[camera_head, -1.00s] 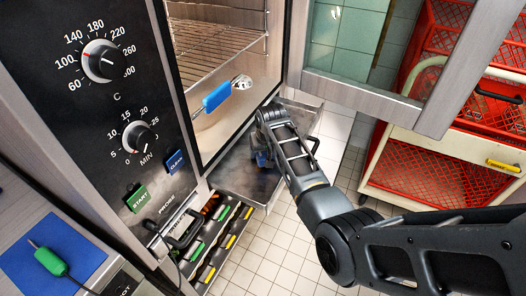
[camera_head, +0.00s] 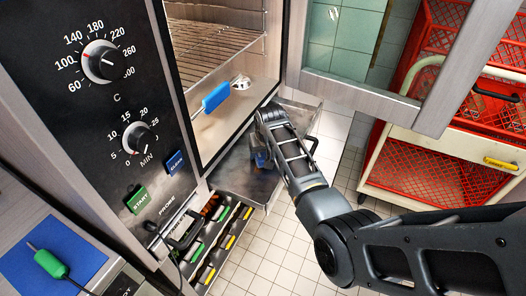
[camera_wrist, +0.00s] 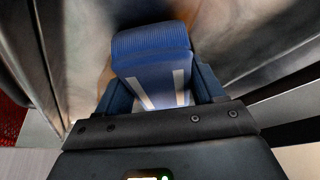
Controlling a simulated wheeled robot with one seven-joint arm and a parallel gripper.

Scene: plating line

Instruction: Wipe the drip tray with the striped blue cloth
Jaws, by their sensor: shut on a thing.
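The drip tray (camera_head: 240,172) is a grey metal tray below the oven's open front, right of the control panel. My gripper (camera_head: 262,160) is down at the tray, mostly hidden behind my forearm in the head view. In the wrist view my gripper (camera_wrist: 158,92) is shut on the blue striped cloth (camera_wrist: 150,42), a folded pad with pale stripes. The cloth lies against the dull, smeared metal of the tray (camera_wrist: 230,40). Only a small bluish bit of the cloth shows in the head view.
The glass oven door (camera_head: 365,90) stands open at the right. A drawer of coloured-handled probes (camera_head: 215,240) sits below left.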

